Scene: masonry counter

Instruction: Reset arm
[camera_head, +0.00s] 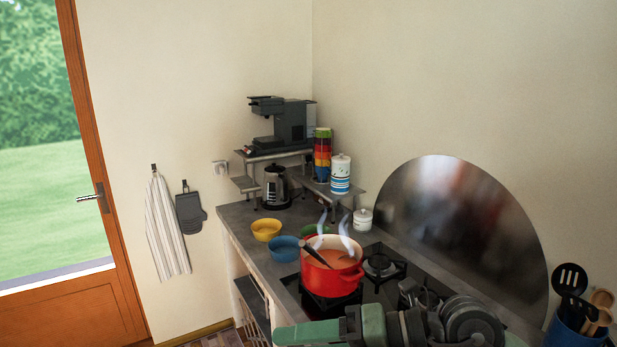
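One arm of mine, green and dark grey, lies folded across the bottom of the head view, over the near part of the counter and hob. It seems to be my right arm. Dark parts at its upper side, perhaps the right gripper (416,293), are bunched together, and I cannot make out the fingers or anything held. My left gripper is not in view.
A steaming red pot (332,265) with a utensil stands on the hob (384,267) close to my arm. Yellow (266,230) and blue (285,249) bowls, a kettle (276,188) and a coffee machine (290,122) stand behind. A utensil holder (566,338) is at right.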

